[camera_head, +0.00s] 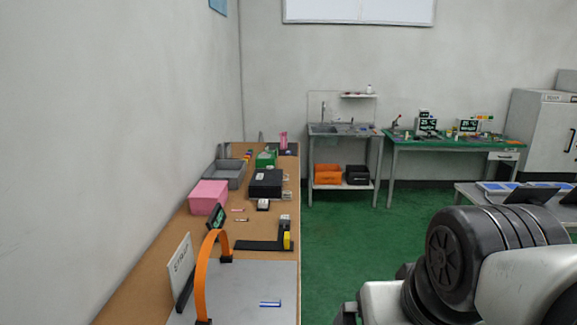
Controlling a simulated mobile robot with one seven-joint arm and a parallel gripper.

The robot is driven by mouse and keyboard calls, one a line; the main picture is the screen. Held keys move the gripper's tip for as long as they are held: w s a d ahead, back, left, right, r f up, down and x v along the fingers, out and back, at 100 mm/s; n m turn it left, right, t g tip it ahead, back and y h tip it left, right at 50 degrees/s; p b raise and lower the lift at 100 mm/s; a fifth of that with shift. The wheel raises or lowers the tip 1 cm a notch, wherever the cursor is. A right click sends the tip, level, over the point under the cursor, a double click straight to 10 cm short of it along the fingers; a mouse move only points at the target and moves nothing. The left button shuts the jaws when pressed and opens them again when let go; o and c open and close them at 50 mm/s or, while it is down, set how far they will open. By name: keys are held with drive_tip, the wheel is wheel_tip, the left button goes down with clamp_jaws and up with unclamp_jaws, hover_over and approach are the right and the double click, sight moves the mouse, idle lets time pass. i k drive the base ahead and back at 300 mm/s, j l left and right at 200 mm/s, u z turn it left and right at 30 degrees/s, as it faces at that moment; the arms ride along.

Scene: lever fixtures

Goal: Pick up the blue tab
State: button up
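A small blue tab (270,304) lies flat on a light grey plate (245,275) at the near end of the long brown bench. A pale stripe shows along the tab. An orange arched strip (203,270) stands on the plate to the left of the tab, apart from it. The black and white links of my own arm fill the lower right, to the right of the bench. My gripper's fingertips cannot be seen.
A white sign panel (180,268) stands left of the arch. A black angled fixture with a yellow part (287,240) lies behind the plate. Further back are a pink box (208,197), a black box (266,183) and a grey tray (229,175). Green floor (340,235) is clear right of the bench.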

sight(268, 304)
drive_tip(key=i+l+u, duration=0.2)
drive_tip(key=u, duration=0.15)
drive_tip(key=i+l+u, duration=0.5)
drive_tip(key=l+u, duration=0.15)
drive_tip(key=i+l+u, duration=0.15)
drive_tip(key=l+u, duration=0.2)
drive_tip(key=i+l+u, duration=0.1)
drive_tip(key=l+u, duration=0.2)
drive_tip(key=l, duration=0.15)
drive_tip(key=l+u, duration=0.7)
drive_tip(key=l, duration=0.2)
drive_tip(key=i, duration=0.05)
